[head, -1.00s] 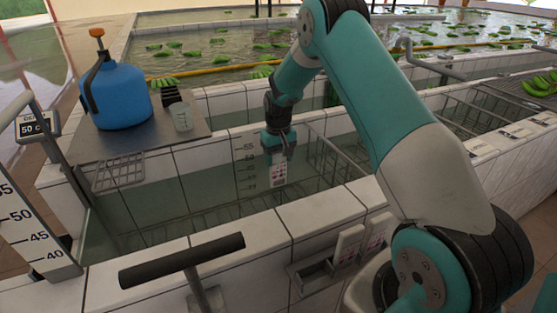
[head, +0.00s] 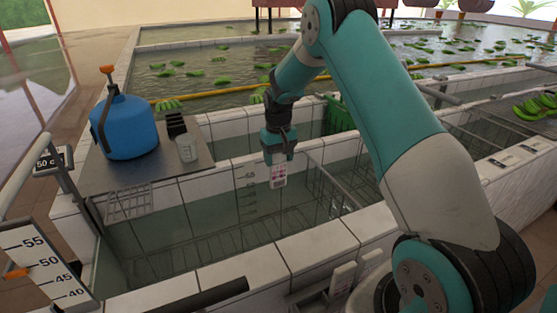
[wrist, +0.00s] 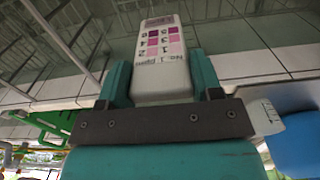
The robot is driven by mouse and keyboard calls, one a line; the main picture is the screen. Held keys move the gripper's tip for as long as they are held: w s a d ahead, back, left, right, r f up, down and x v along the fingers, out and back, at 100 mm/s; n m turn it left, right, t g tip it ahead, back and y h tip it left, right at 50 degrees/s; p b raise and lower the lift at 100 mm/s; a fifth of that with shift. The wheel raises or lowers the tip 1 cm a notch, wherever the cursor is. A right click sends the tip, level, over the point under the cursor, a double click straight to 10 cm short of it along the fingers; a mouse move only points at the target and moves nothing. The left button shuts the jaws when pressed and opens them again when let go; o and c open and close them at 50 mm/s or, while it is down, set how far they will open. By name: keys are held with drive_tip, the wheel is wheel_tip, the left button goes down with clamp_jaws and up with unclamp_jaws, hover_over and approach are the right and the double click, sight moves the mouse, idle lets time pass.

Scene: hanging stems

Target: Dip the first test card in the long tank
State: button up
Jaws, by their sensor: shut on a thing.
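My gripper (head: 279,152) is shut on a white test card (head: 278,176) with pink squares, held upright over the long tank (head: 225,277). The card's free end hangs down near the tank's far wall, beside a depth scale (head: 250,190). I cannot tell for sure whether its lower edge touches the water, but it looks above it. A wire rack lies under the water.
A blue jug (head: 127,127) and a small beaker (head: 187,149) stand on a metal shelf (head: 165,172) at the left. More cards (head: 343,275) stand at the near wall. A scale board with an orange marker (head: 17,273) is front left. A large pool with green bananas lies behind.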

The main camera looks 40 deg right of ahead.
wheel_tip(320, 180, up, 10)
drive_tip(key=p, duration=0.6)
drive_tip(key=shift+f, duration=0.15)
